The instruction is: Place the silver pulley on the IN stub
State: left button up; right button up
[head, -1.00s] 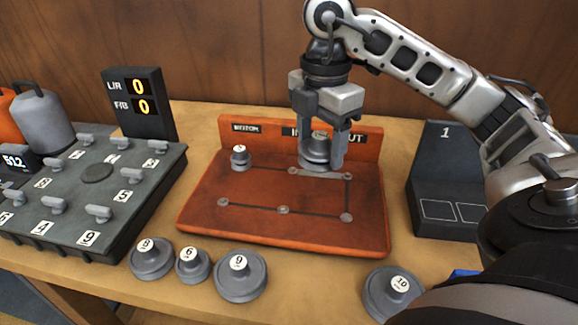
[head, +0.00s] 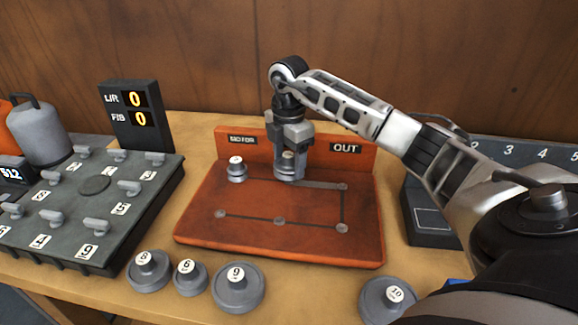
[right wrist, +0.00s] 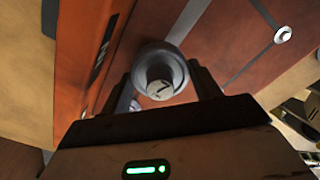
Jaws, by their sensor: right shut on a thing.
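My right gripper (head: 289,170) is shut on the silver pulley (head: 288,166), a grey disc with a pale-topped hub. In the right wrist view the pulley (right wrist: 160,72) sits between my two fingers, its cap marked with what looks like a 7. It is at the back of the red board (head: 250,248), at the end of a grey line, where it covers the stub. I cannot tell whether it rests on the stub or hangs just above it. The IN sign is hidden behind my gripper. The OUT sign (head: 345,148) shows to the right. My left gripper is not in view.
A smaller pulley (head: 236,170) stands close left on the board. Bare stubs (head: 280,221) lie nearer the front. Several loose pulleys (head: 238,288) lie along the table's front. A numbered lever panel (head: 95,205) is at left, a dark numbered stand (head: 432,225) at right.

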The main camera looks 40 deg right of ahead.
aim_at(289, 155)
jog(key=shift+f, duration=1.4)
jog(key=o, duration=1.1)
jog(key=shift+s, duration=0.1)
jog(key=shift+o, duration=0.2)
notch_tip(289, 155, up, 12)
jog(key=shift+r, duration=0.15)
